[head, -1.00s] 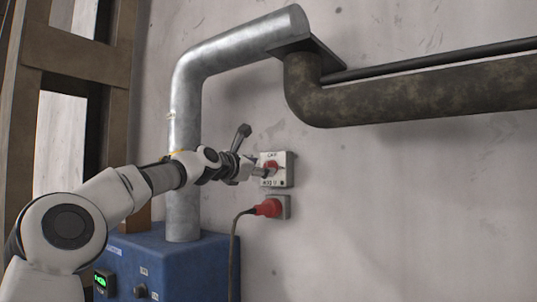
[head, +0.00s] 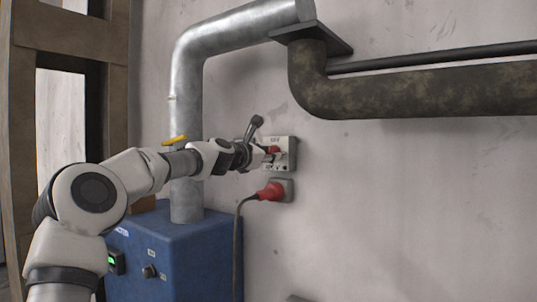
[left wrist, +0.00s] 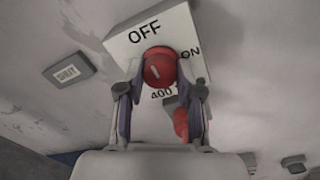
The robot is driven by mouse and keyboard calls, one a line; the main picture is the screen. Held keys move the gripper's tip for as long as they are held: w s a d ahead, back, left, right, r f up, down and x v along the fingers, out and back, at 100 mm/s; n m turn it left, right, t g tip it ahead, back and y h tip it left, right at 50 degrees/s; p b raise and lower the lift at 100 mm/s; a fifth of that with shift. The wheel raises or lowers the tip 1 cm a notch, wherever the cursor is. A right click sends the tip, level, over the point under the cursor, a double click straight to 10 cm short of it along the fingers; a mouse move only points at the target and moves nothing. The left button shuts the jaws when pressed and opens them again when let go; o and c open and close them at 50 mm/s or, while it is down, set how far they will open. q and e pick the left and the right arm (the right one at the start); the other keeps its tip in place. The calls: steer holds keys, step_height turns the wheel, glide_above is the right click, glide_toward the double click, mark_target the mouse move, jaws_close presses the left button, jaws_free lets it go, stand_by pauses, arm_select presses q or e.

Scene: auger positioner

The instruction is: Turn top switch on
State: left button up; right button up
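The top switch is a white box (head: 291,148) on the wall with a red round knob (head: 273,150). In the left wrist view, the box (left wrist: 122,45) reads OFF at the top and ON at the right. The knob (left wrist: 158,68) has a short white mark that leans slightly toward OFF. My left gripper (left wrist: 160,72) points at the switch, its fingertips apart on either side of the knob; I cannot tell whether they touch it. In the head view, my left gripper (head: 267,153) partly hides the knob. My right gripper is not in view.
A red plug (head: 269,192) with a dark cable sits in a socket (head: 287,187) below the switch. A blue cabinet (head: 190,260) and a silver pipe (head: 187,120) stand to the left. A dark pipe (head: 430,90) runs above right. The wall to the right is clear.

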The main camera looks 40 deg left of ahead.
arm_select(q)
steer(key=shift+r, duration=0.1)
jaws_close()
steer(key=shift+s+m, duration=0.1)
steer(key=shift+m, duration=0.3)
steer(key=m+b, duration=0.2)
steer(key=m, duration=0.1)
steer(key=shift+m, duration=0.4)
steer(key=m+b, duration=0.1)
steer(key=m, duration=0.3)
steer(key=shift+b, duration=0.4)
steer(key=m+b, duration=0.2)
steer(key=m, duration=0.3)
steer(key=m+b, duration=0.1)
steer(key=m, duration=0.3)
steer(key=shift+r+t, duration=0.15)
steer(key=shift+t, duration=0.15)
steer(key=shift+m+h, duration=0.3)
steer(key=shift+m, duration=0.2)
